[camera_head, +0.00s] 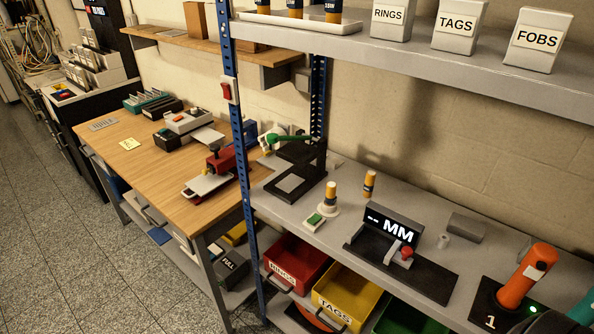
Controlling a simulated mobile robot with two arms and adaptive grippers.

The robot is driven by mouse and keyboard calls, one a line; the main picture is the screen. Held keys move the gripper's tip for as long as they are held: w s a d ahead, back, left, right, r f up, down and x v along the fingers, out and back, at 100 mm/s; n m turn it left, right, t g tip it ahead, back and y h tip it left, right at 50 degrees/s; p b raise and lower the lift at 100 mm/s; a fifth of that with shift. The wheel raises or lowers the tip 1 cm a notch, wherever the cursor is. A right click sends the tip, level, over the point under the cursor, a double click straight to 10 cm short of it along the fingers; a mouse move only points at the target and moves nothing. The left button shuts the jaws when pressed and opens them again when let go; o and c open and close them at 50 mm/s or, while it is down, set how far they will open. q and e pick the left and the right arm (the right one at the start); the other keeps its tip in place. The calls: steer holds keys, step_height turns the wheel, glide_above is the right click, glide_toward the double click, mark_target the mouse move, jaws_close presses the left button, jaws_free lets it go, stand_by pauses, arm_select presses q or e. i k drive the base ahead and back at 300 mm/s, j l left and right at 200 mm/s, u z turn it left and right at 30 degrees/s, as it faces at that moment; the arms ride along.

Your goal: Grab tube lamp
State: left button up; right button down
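An orange tube-shaped device (527,275) leans tilted in a dark base marked "1" (488,316) at the right end of the grey bench. It has a pale patch near its top, and a small green light glows beside it. It is the thing here that looks most like a tube lamp, but I cannot be sure that it is one. A teal object (584,306) is cut off at the right edge.
The grey bench (345,170) also carries an "MM" display (391,229), a red button (407,253), a grey block (467,227) and yellow-black cylinders (369,184). A labelled shelf (420,62) overhangs it. RINGS (297,263) and TAGS (347,295) bins sit below. A blue post (240,150) stands left.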

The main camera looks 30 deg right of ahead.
mark_target(330, 198)
steer(key=z, duration=0.4)
steer(key=i+j+z, duration=0.1)
steer(key=z, duration=0.75)
steer(key=j+z, duration=0.15)
steer(key=z, duration=0.25)
steer(key=i, duration=0.05)
